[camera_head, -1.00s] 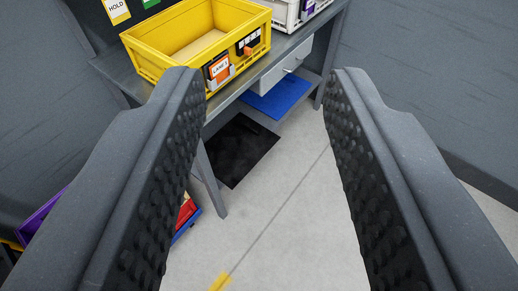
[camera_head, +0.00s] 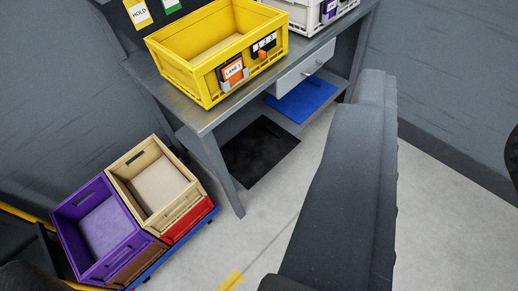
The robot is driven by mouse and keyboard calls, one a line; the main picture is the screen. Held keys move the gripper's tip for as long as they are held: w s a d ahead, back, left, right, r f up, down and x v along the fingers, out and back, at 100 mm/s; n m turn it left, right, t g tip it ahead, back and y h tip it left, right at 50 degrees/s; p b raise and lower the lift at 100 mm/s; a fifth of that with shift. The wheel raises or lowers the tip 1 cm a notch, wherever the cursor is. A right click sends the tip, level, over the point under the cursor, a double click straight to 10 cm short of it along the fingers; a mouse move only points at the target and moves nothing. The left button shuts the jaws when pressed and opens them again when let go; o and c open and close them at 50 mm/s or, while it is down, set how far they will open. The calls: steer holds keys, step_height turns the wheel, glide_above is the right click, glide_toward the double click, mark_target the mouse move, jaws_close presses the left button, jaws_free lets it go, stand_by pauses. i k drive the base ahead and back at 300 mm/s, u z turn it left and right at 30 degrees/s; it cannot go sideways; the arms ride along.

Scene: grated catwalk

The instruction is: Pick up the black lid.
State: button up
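The black lid (camera_head: 262,152) lies flat and low beneath the grey workbench, left of the blue lid. I cannot tell for certain whether it rests on the floor or on the low shelf. My gripper (camera_head: 445,115) is seen from behind. One grey finger stands right of centre, and a dark part at the right edge looks like the other finger. The gap between them is wide and empty, with only floor and wall behind it. The fingers are to the right of the black lid, not touching it.
A yellow crate (camera_head: 185,72) and a white crate (camera_head: 294,14) stand on the workbench (camera_head: 212,117). A blue lid (camera_head: 303,100) lies under its drawer (camera_head: 305,70). Stacked purple (camera_head: 70,212), tan (camera_head: 174,212) and red (camera_head: 186,225) crates stand at lower left. Floor between is clear.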

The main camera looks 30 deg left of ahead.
mark_target(251, 154)
steer(key=z, duration=0.05)
steer(key=i, duration=1)
steer(key=u, duration=0.05)
